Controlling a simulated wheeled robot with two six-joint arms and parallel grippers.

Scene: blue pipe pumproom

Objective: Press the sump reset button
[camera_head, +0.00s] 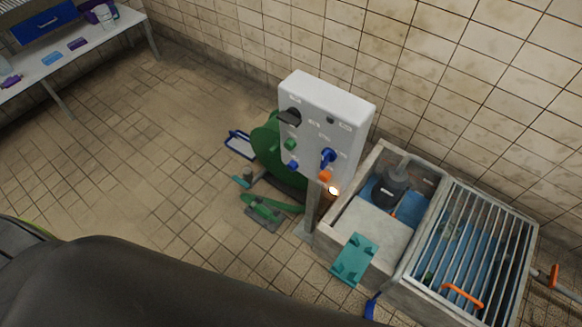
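A white control panel (326,125) stands on a post left of the sump. Its face carries a green button (289,144), a blue knob (293,166), a larger blue handle (327,158), an orange part (325,176) and a dark piece (289,117). A bright light (334,190) glows just below the panel's lower right edge. The labels are too small to read, so I cannot tell which control is the sump reset. Neither of my grippers is in view.
An open concrete sump (331,226) with a dark pump (390,186) stands right of the panel, with a metal grate (478,240) beside it. A green reel (268,150) stands behind the panel. A table (100,35) is at upper left. The tiled floor (160,140) between is clear.

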